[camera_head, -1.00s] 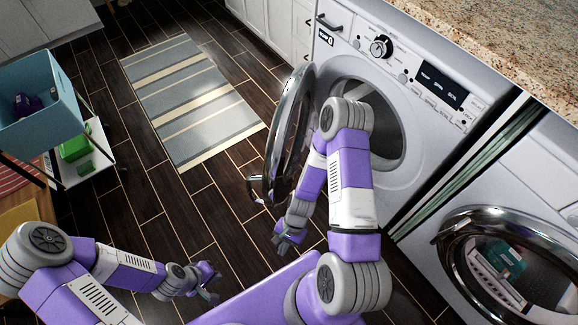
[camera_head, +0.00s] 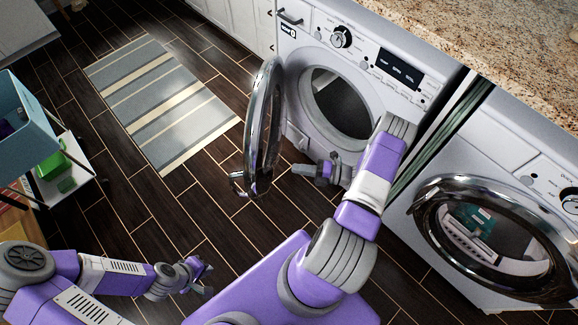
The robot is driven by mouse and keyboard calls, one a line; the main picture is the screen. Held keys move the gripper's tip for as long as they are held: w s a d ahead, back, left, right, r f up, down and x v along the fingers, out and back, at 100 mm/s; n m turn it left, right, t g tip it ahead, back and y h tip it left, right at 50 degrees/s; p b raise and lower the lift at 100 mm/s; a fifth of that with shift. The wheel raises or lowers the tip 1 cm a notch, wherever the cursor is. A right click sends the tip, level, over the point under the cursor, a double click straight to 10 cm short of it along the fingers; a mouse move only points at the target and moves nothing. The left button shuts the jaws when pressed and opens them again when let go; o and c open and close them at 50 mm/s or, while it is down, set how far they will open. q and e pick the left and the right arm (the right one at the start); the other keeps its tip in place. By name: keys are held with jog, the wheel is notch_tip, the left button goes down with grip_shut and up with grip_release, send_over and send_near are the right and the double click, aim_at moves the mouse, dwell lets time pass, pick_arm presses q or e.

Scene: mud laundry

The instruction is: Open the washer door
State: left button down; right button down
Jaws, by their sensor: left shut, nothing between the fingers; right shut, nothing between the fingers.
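The washer (camera_head: 300,75) stands at the upper middle, under the counter. Its round chrome-rimmed door (camera_head: 263,130) is swung wide open to the left, with a handle (camera_head: 237,183) low on its outer side. The dark drum opening (camera_head: 343,103) is uncovered. My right gripper (camera_head: 300,170) is in front of the washer, just right of the open door's inner side, apart from the handle, shut and empty. My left gripper (camera_head: 207,278) is low at the left over the floor, shut and empty, far from the washer.
A second front-loading machine (camera_head: 410,228) stands at the right, its round door (camera_head: 490,240) showing teal and white things behind it. A striped rug (camera_head: 160,100) lies on the dark floor. A shelf with a blue bin (camera_head: 22,125) and a green box (camera_head: 52,166) is at the left.

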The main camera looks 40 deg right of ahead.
aim_at(256, 163)
jog(key=b+x, duration=0.1)
jog(key=x, duration=1.1)
jog(key=shift+a, duration=0.2)
